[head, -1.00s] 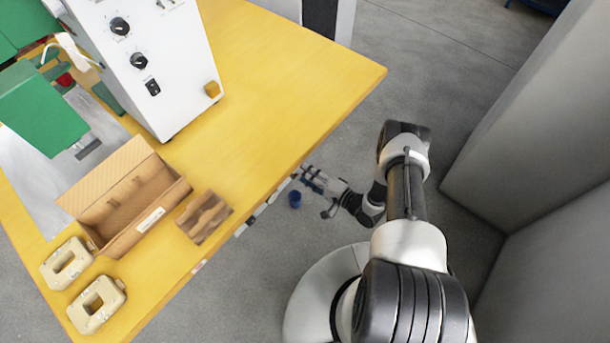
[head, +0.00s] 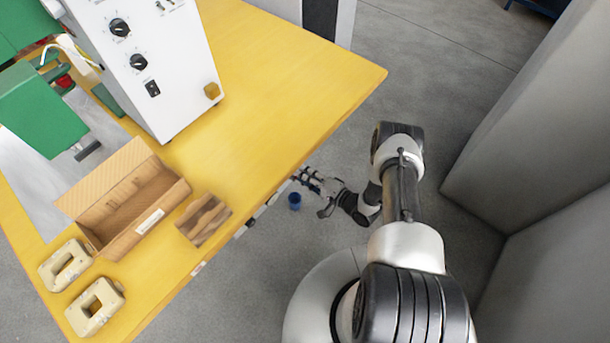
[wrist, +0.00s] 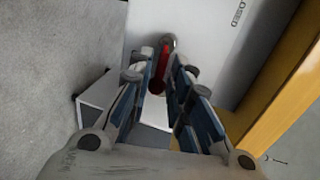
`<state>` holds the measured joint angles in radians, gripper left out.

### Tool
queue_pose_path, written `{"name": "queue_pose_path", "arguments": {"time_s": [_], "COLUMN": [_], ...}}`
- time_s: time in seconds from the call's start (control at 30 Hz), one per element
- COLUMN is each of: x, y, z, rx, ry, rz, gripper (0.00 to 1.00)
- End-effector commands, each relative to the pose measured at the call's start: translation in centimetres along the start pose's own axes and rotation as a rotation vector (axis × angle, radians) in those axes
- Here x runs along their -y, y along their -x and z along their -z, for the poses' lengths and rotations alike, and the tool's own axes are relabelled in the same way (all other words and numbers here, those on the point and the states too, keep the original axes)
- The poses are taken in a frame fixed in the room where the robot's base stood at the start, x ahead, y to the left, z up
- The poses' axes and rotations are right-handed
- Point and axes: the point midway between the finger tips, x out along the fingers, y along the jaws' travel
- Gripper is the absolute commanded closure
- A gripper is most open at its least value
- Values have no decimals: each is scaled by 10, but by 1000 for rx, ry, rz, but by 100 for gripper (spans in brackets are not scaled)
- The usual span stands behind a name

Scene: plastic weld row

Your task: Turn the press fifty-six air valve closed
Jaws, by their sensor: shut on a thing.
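The air valve's red lever (wrist: 161,68) shows in the wrist view between the fingers of my gripper (wrist: 163,58), in front of a pale panel (wrist: 205,30). The fingers are shut on the lever and cover its sides. Printed letters reading "OSED" (wrist: 238,14) are on the panel, to the upper right of the lever. In the head view my gripper (head: 302,177) is at the table's near edge, and the valve itself cannot be made out there.
A grey cabinet or wall (head: 530,130) stands to the right. The table's yellow edge (wrist: 280,85) runs close beside my gripper.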

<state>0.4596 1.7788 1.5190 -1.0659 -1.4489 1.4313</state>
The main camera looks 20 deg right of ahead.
Motion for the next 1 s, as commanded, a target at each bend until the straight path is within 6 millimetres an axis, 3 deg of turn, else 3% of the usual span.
{"name": "queue_pose_path", "arguments": {"time_s": [0.47,1.0], "x": [4,16], "y": [1,4], "z": [-1,-10], "rx": [-23,-116], "ry": [115,588], "rz": [-2,-2], "gripper": [100,100]}}
